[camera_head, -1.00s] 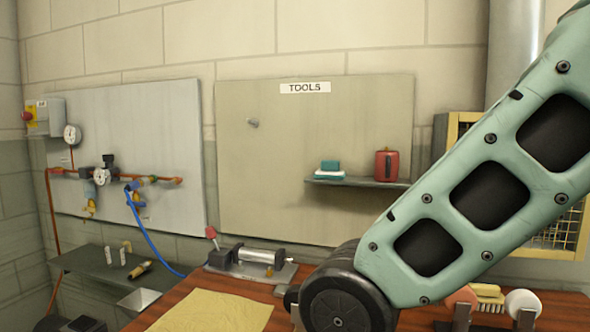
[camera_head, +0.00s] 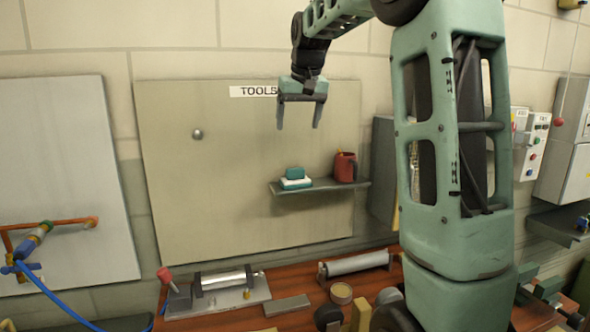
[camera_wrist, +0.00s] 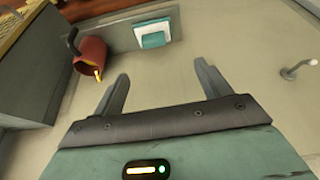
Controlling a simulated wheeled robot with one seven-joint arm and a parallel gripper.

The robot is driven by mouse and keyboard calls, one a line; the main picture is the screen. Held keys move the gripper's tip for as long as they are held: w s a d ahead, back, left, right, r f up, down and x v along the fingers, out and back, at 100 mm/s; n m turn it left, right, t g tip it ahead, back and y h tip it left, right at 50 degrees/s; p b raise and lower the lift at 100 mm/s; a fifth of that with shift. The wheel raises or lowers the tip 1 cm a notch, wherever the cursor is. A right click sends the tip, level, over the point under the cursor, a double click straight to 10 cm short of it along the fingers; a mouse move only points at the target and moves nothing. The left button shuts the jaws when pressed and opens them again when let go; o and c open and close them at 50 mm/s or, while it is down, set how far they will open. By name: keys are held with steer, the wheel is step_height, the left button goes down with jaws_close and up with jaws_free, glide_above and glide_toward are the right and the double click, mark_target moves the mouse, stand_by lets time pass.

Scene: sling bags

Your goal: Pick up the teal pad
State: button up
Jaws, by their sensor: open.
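The teal pad (camera_head: 295,173) sits on top of a white block or pad (camera_head: 296,183) on a small wall shelf, with a teal edge showing under the white. In the wrist view the teal pad (camera_wrist: 154,40) shows beyond the fingertips, near the top middle. My gripper (camera_head: 298,122) is open and empty, fingers pointing down, in front of the board and above the shelf. In the wrist view my gripper (camera_wrist: 160,72) has its two fingers spread apart, with nothing between them.
A red mug (camera_head: 346,167) stands right of the pad on the shelf (camera_head: 330,188), with something yellow in it. A knob (camera_head: 197,134) sticks out of the board at left. The bench (camera_head: 320,285) below holds a clamp device (camera_head: 222,285) and rollers.

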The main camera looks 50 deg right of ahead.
steer(key=p, duration=0.3)
glide_above(296, 168)
steer(key=s+a, duration=0.1)
steer(key=s, duration=0.1)
step_height(296, 168, down, 10)
steer(key=shift+w+a, duration=0.1)
steer(key=shift+p+x, duration=1.5)
steer(key=shift+x, duration=1.35)
steer(key=c, duration=0.6)
